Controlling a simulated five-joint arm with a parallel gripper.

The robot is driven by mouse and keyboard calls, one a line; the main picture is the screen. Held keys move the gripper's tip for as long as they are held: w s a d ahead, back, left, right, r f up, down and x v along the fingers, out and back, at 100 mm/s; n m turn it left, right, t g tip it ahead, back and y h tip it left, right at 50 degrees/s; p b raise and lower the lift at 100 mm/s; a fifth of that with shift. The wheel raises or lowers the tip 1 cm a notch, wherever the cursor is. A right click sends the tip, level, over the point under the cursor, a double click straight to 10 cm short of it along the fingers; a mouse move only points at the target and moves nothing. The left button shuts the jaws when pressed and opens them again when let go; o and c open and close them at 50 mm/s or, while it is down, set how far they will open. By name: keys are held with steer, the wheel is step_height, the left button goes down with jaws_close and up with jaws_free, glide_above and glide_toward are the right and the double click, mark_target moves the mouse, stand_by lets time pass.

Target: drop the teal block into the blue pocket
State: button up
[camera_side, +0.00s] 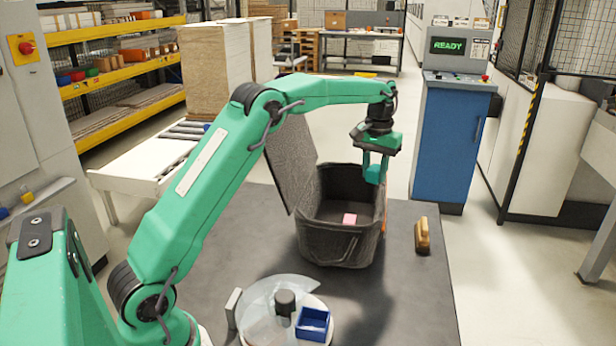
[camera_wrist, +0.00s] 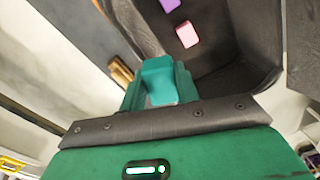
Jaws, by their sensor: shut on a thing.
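My gripper (camera_side: 377,163) is shut on the teal block (camera_side: 374,175) and holds it near the right rim of a dark fabric bin. In the wrist view the teal block (camera_wrist: 159,79) sits between the green fingers (camera_wrist: 160,92). The blue pocket (camera_side: 312,323) is a small open blue tray on a round turntable at the front. It stands well away from my gripper, toward the bottom of the side view, and looks empty in the part I see. It does not show in the wrist view.
The dark bin (camera_side: 338,246) has its lid (camera_side: 292,160) raised at the left. A pink block (camera_side: 349,219) lies inside; a purple block (camera_wrist: 169,5) shows in the wrist view. A wooden brush-like thing (camera_side: 422,236) lies right of the bin. A dark knob (camera_side: 285,302) stands on the clear-covered turntable (camera_side: 258,322).

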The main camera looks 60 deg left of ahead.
mark_target(376, 174)
steer(key=s+d+r+m, duration=0.3)
steer(key=s+d+m, duration=0.2)
steer(key=s+d, duration=0.65)
steer(key=s+d+f+m, duration=0.3)
steer(key=s+f+m, duration=0.1)
steer(key=s, duration=0.5)
steer(key=s+d+f+m, duration=0.3)
steer(key=s+f+m, duration=0.1)
steer(key=s+f, duration=0.3)
steer(key=s, duration=0.2)
steer(key=shift+s+m, duration=0.4)
steer(key=shift+f, duration=0.1)
steer(key=shift+f, duration=2.7)
steer(key=o, duration=1.1)
steer(key=shift+c, duration=0.2)
